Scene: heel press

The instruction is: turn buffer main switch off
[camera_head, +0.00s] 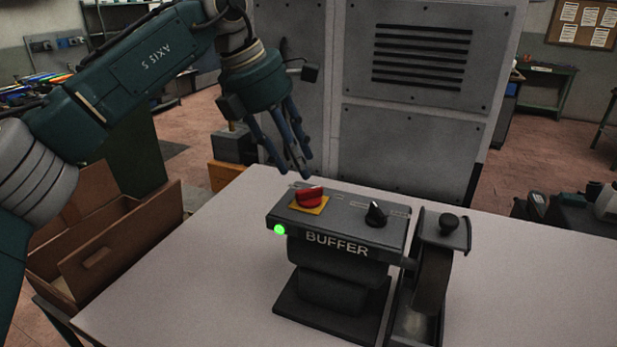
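The buffer (337,283) is a dark grey machine labelled BUFFER, standing on the white table. A red rotary switch (310,197) sits on a yellow plate at the left of its top panel. A black knob (376,214) is to its right. A green light (279,230) glows on the front left corner. My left gripper (305,168) points down just behind and above the red switch, apart from it as far as I can tell. Its fingers look close together, but whether they are shut is unclear. My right gripper is not in view.
The buffing wheel (433,275) with its guard and a black ball knob is at the machine's right. The white table (530,295) is clear on both sides. A grey cabinet (412,140) stands behind it. A brown open box (122,240) is at the left.

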